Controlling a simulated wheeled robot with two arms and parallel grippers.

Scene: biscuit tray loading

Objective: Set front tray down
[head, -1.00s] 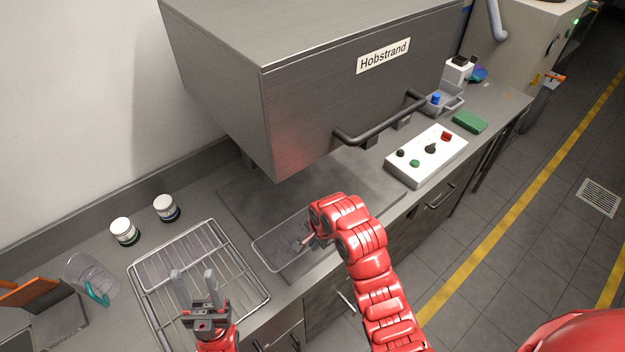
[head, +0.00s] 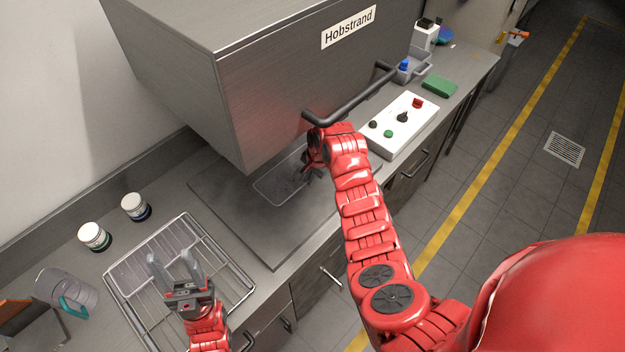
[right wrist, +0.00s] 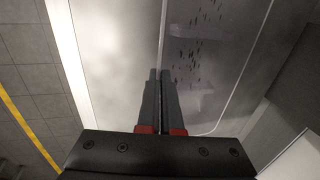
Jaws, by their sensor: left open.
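The front tray is a shallow, clear tray (head: 268,186) with small dark specks in it. It is over the dark plate (head: 225,205) below the steel hood. Whether it touches the plate is unclear. In the right wrist view the tray (right wrist: 235,75) extends right from the fingers. My right gripper (right wrist: 160,75) is shut on the tray's near rim; in the head view it is partly hidden by its own wrist. My left gripper (head: 172,256) is open and empty above the wire rack (head: 228,262). Another clear tray (head: 135,262) seems to lie on this rack.
The hood (head: 270,90) with its bar handle (head: 350,100) hangs close above my right wrist. A white control box (head: 400,125) stands to the right. Two jars (head: 95,236) and a clear jug (head: 65,290) are at the left. The plate's front part is clear.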

